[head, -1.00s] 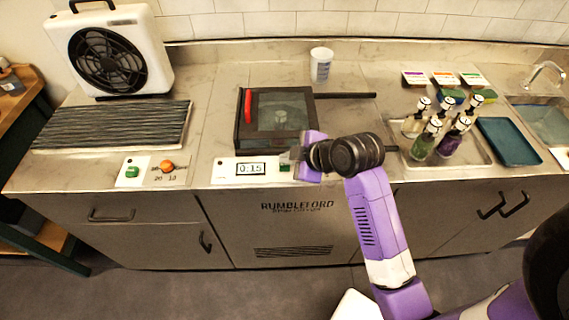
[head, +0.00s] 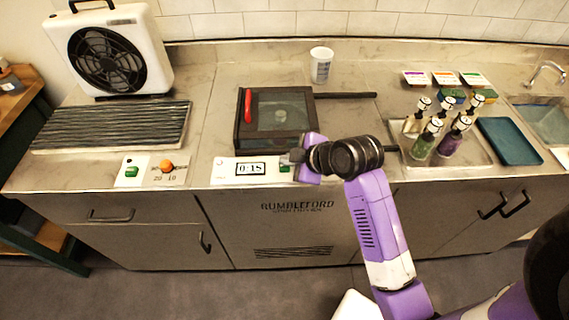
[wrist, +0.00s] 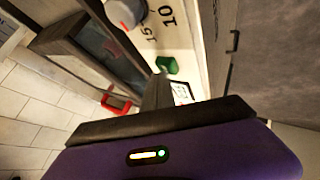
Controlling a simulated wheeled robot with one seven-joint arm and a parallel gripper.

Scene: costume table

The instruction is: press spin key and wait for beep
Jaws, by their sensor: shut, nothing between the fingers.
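The spin box (head: 240,133) is a dark frame with a glass lid and a red handle (head: 247,105); its lid is down. A pale shape shows dimly under the glass. In front of it a white panel (head: 225,171) carries a display (head: 250,169) reading about 0:15. A green key (head: 285,167) sits right of the display and also shows in the wrist view (wrist: 168,65). My gripper (head: 297,157) is shut and empty, its tips beside the green key. I cannot tell whether they touch it. A grey knob (wrist: 125,10) shows in the wrist view.
Right are several bottles (head: 425,138) in a tray and a teal tray (head: 508,141). A white cup (head: 320,66) stands behind.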

